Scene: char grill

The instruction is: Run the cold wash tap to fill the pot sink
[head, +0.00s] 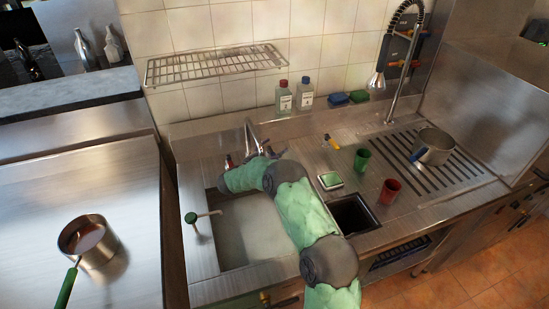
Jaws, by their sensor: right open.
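The pot sink (235,255) is the large steel basin at the middle left of the counter. Its floor looks pale and cloudy; I cannot tell how much water is in it. The tap's thin spout (249,132) rises behind the sink. A red-marked tap handle (228,160) shows at the left of its base. The cold handle is not clearly visible, and my arm covers part of that area. My right gripper (268,153) is at the tap's base, right of the spout, partly hidden by my green-sleeved arm. It is open; contact cannot be told. My left gripper is out of view.
A green-knobbed lever (191,218) stands on the sink's left rim. Right are a small dark basin (355,214), green cup (362,159), red cup (390,191) and steel pot (433,146). A spray hose (398,50) rises behind. A wire shelf (214,64) hangs above.

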